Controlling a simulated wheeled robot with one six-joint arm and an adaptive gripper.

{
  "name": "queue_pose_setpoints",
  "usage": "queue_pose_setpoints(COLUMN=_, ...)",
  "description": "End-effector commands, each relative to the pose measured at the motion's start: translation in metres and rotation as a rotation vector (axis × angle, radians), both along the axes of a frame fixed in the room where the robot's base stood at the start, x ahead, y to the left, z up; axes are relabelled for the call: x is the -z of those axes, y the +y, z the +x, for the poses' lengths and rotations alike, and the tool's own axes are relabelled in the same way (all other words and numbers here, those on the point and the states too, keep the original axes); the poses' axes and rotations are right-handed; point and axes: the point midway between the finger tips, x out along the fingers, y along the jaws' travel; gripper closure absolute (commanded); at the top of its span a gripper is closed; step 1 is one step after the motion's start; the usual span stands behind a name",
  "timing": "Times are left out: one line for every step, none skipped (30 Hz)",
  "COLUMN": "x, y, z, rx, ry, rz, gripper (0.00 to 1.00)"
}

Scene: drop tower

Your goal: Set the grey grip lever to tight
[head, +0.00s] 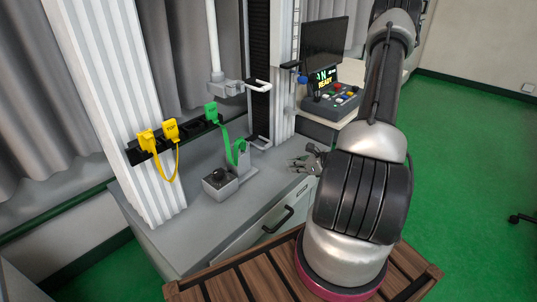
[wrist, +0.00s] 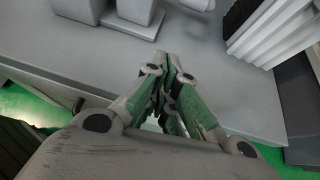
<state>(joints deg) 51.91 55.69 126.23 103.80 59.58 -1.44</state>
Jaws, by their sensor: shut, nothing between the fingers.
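My gripper (head: 306,161) is shut and empty, low over the right end of the grey bench (head: 187,229) in the head view. In the wrist view its closed fingertips (wrist: 172,62) point across the bare bench top. A grey clamp block (head: 226,88) hangs on the white vertical rod above. I cannot tell for certain which part is the grey grip lever, or its setting.
Light bent handles (head: 258,86) stick out by the tower. A control box (head: 331,99) reading "READY" stands behind.

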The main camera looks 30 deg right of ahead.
Motion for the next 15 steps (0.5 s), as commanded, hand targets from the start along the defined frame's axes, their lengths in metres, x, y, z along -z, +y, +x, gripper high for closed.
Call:
queue_pose_setpoints(x=-0.0002, y=-0.0071, z=0.0066, rx=0.037, ry=-0.003, rz=-0.003, gripper=1.0)
queue_pose_setpoints(x=-0.0005, y=-0.0103, z=0.0094, rx=0.055, ry=-0.005, rz=-0.004, gripper=1.0)
queue_pose_setpoints(x=-0.0007, y=-0.0134, z=0.0123, rx=0.073, ry=-0.006, rz=-0.005, gripper=1.0)
queue_pose_setpoints(x=-0.0009, y=-0.0148, z=0.0137, rx=0.082, ry=-0.007, rz=-0.005, gripper=1.0)
queue_pose_setpoints(x=-0.001, y=-0.016, z=0.0147, rx=0.088, ry=-0.007, rz=-0.006, gripper=1.0)
queue_pose_setpoints(x=-0.0012, y=-0.0167, z=0.0155, rx=0.094, ry=-0.008, rz=-0.006, gripper=1.0)
queue_pose_setpoints(x=-0.0015, y=-0.017, z=0.0157, rx=0.094, ry=-0.009, rz=-0.007, gripper=1.0)
queue_pose_setpoints(x=-0.0016, y=-0.0167, z=0.0157, rx=0.093, ry=-0.01, rz=-0.007, gripper=1.0)
queue_pose_setpoints(x=-0.0016, y=-0.0166, z=0.0157, rx=0.091, ry=-0.01, rz=-0.008, gripper=1.0)
queue_pose_setpoints(x=-0.0017, y=-0.0165, z=0.0155, rx=0.091, ry=-0.01, rz=-0.008, gripper=1.0)
queue_pose_setpoints(x=-0.0017, y=-0.0165, z=0.0155, rx=0.091, ry=-0.01, rz=-0.008, gripper=1.0)
queue_pose_setpoints(x=-0.0017, y=-0.0164, z=0.0155, rx=0.091, ry=-0.01, rz=-0.008, gripper=1.0)
queue_pose_setpoints(x=-0.0017, y=-0.0163, z=0.0154, rx=0.09, ry=-0.01, rz=-0.007, gripper=1.0)
queue_pose_setpoints(x=-0.0017, y=-0.0163, z=0.0155, rx=0.09, ry=-0.01, rz=-0.007, gripper=1.0)
queue_pose_setpoints(x=-0.0013, y=-0.0159, z=0.016, rx=0.09, ry=-0.01, rz=-0.008, gripper=1.0)
